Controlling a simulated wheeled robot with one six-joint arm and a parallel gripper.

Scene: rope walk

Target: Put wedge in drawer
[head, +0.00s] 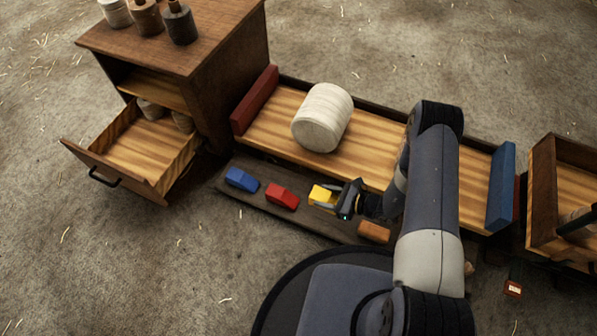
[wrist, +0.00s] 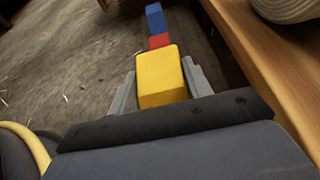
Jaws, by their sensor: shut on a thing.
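My gripper (head: 335,199) is shut on a yellow wedge (head: 320,195), low over or on a dark board; I cannot tell whether the wedge touches it. In the wrist view the yellow wedge (wrist: 161,76) sits between the two grey fingers. A blue wedge (head: 241,179) and a red wedge (head: 281,196) lie on the board to the left. An orange-brown wedge (head: 374,232) lies to the right. An open drawer (head: 165,181) sticks out of the brown cabinet (head: 232,75) at the left, with pale round items at its back.
Several jars stand on the cabinet. Another wooden box (head: 542,188) is at the right. The drawer's front half is clear.

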